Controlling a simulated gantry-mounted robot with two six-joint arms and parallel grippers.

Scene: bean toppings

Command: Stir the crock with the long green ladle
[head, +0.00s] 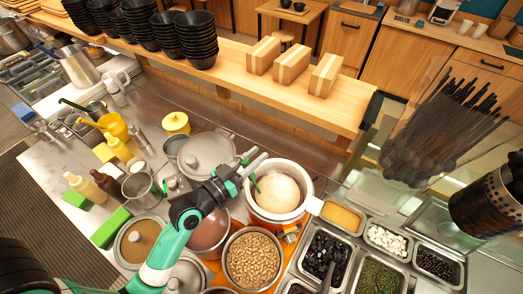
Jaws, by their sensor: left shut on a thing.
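The crock (306,180) is a white-rimmed round pot with pale, creamy contents, right of the picture's middle. My left gripper (250,168) is at the crock's upper left rim and shut on the long green ladle (255,184). Only a short green piece of the ladle shows below the gripper, over the left part of the pale contents. The rest of it is hidden, and I cannot tell how deep it reaches. My left arm comes up from the bottom left. My right gripper is not in view.
A pot of beans (252,260) stands just below the crock. Metal topping trays (338,216) lie to its right. A lidded steel pot (207,153) is close on the left. A wooden shelf (235,78) with black bowls (196,42) runs behind. A black perforated holder (485,208) is far right.

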